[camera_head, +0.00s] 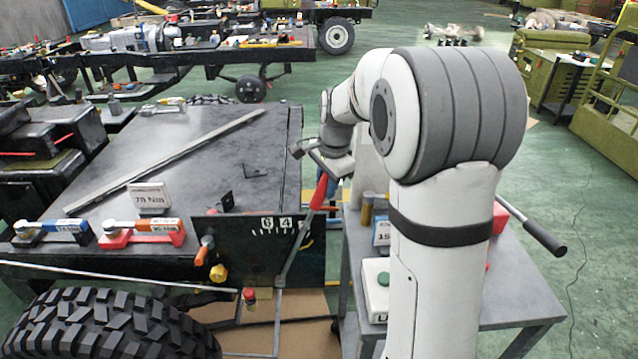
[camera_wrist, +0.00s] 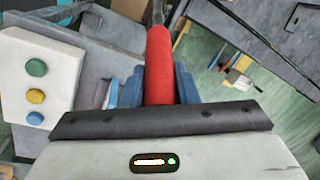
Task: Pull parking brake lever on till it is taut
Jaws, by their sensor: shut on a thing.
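The parking brake lever (camera_head: 319,192) has a red grip on a thin grey metal shaft. It leans up and to the right beside the dark panel marked 6 and 4 in the head view. In the wrist view, the red grip (camera_wrist: 159,66) runs between the blue finger pads of my gripper (camera_wrist: 160,82). My gripper (camera_head: 326,165) is shut on the red grip near its upper end. The end of the grip is hidden behind the wrist housing in the wrist view. The tension in the linkage cannot be told.
A dark workbench (camera_head: 240,150) with a long metal bar (camera_head: 165,160) lies to the left. A grey cart (camera_head: 520,290) with a white button box (camera_wrist: 35,80) stands to the right. A large tyre (camera_head: 110,325) fills the lower left. Green floor is open at the far right.

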